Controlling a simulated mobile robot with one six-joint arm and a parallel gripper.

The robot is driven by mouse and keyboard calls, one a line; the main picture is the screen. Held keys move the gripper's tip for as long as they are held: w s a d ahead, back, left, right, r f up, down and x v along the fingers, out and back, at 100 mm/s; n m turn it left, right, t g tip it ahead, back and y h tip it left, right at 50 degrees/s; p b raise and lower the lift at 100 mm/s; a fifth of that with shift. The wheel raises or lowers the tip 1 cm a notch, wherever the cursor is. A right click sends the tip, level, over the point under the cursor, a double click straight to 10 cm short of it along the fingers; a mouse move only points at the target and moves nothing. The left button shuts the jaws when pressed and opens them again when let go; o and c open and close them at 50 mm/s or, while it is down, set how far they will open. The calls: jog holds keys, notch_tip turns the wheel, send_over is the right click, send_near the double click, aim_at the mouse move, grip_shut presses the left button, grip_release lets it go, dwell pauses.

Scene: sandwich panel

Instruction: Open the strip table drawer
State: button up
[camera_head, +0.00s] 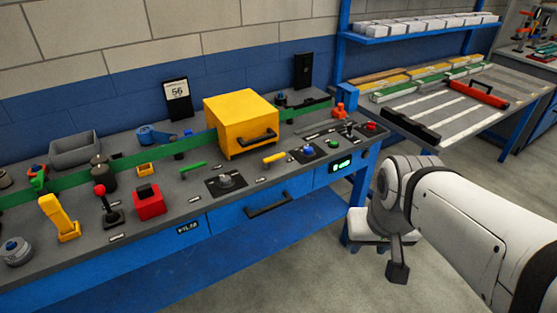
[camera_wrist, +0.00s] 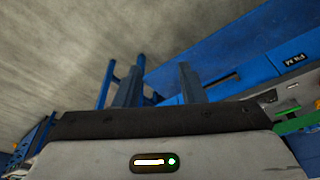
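The strip table (camera_head: 130,240) has a blue front with a drawer (camera_head: 240,216) under its grey top. The drawer has a black bar handle (camera_head: 268,206) and looks shut. My gripper (camera_head: 398,270) hangs below my white arm at the right of the head view, in front of the table's right end and well apart from the handle. In the wrist view, my gripper (camera_wrist: 161,64) shows two fingers standing apart with nothing between them.
A yellow box (camera_head: 240,112) with its own black handle stands on the table among buttons, levers and a joystick. A small green display (camera_head: 341,165) sits right of the drawer. Floor in front of the table is clear.

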jog(key=w+a+f+m+t+b, duration=0.2)
jog(key=w+f+m+t+b, duration=0.2)
jog(key=w+f+b, duration=0.8)
jog(key=m+t+y+b, duration=0.75)
jog(key=y+b, duration=0.25)
jog(key=b, duration=1)
send_near(272, 209)
jog(key=x, duration=0.4)
jog(key=shift+t, duration=0.35)
jog(key=b+x, duration=0.2)
jog(key=x, duration=0.5)
jog(key=shift+f, duration=0.15)
jog(key=shift+n, duration=0.25)
jog(key=shift+c, duration=0.4)
grip_shut()
